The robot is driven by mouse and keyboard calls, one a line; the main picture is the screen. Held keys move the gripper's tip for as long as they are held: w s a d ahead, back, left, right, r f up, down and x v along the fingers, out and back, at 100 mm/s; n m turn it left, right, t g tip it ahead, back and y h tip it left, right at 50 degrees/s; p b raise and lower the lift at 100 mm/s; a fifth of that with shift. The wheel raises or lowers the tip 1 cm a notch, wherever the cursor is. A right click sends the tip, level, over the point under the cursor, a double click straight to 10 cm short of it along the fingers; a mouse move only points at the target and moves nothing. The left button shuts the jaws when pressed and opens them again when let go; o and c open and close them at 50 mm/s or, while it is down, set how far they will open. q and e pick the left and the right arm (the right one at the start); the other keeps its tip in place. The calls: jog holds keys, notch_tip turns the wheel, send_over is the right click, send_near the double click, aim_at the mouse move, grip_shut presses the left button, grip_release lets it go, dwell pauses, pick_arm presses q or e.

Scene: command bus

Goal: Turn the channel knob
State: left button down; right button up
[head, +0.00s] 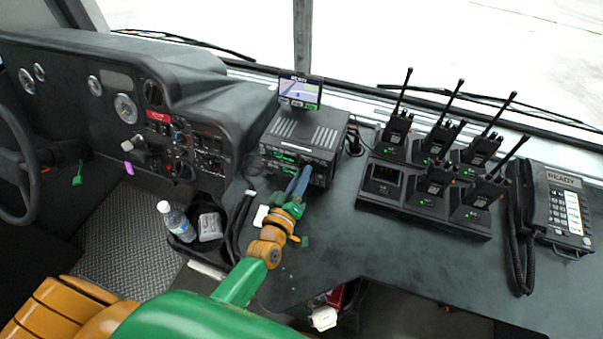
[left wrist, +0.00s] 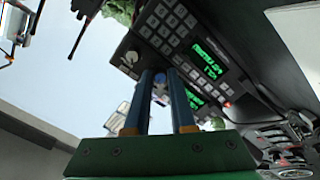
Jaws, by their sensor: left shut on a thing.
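The radio unit (head: 310,135) is a black box on the dash with green lit displays on its front. My left gripper (head: 304,172) reaches its front panel at the lower right, and the fingers hide that part of the panel in the head view. In the left wrist view, the two blue fingers of my left gripper (left wrist: 159,76) are shut on a small knob (left wrist: 158,80), taken as the channel knob, next to the lower green display (left wrist: 196,99). Another round knob (left wrist: 131,57) stands free on the upper panel. My right gripper is not in view.
A small screen (head: 300,91) stands on the radio. A charger rack (head: 440,218) with several handheld radios and a telephone (head: 562,212) are to the right. A water bottle (head: 176,222) stands to the left.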

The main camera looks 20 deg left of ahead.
pick_arm(q)
jog(key=shift+r+m, duration=0.15)
jog(key=shift+m, duration=0.85)
jog(key=c, duration=0.8)
grip_release()
jog(key=shift+w, duration=0.1)
jog(key=shift+o, duration=0.2)
jog(key=s, duration=0.7)
jog(key=shift+s+a+r, duration=0.1)
jog(key=shift+s+a, duration=0.05)
